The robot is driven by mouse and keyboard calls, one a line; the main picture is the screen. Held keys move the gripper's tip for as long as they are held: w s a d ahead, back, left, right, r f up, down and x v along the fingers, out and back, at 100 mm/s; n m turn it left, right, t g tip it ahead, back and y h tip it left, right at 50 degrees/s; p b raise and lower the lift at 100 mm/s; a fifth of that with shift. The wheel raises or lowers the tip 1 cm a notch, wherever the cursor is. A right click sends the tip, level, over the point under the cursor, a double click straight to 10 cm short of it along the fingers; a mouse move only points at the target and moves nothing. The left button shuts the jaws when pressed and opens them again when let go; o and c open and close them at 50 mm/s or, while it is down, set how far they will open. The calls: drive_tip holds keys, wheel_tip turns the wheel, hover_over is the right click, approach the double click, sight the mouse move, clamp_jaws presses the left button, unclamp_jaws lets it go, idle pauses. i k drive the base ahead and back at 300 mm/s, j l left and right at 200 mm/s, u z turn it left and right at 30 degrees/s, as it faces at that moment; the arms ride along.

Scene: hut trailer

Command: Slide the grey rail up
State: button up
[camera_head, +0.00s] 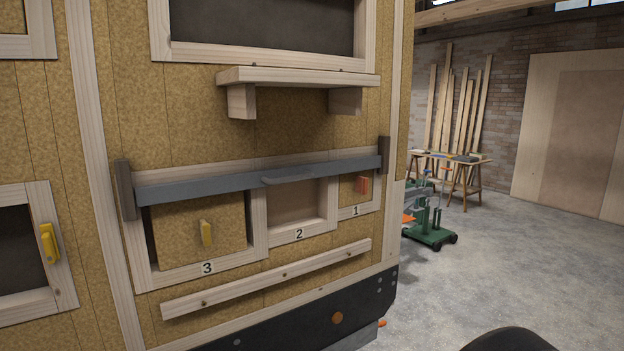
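The grey rail (215,184) is a long flat bar across the trailer's side wall. It runs between two dark upright end guides, the left one (125,190) and the right one (384,155). A small grey handle (287,177) sticks out near its middle. The rail lies across the top edges of three framed compartments numbered 3, 2 and 1, below a wooden shelf. My gripper is not in view.
The wooden shelf (298,77) juts out above the rail. Compartment 3 has a panel with a yellow handle (206,234); compartment 1 has a red handle (363,186). Compartment 2 (298,205) looks empty. A wooden strip (270,280) runs below. Open floor (500,265) lies right.

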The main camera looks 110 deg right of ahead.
sight(174, 191)
drive_tip(key=k+z, duration=0.1)
drive_tip(key=z, duration=3.35)
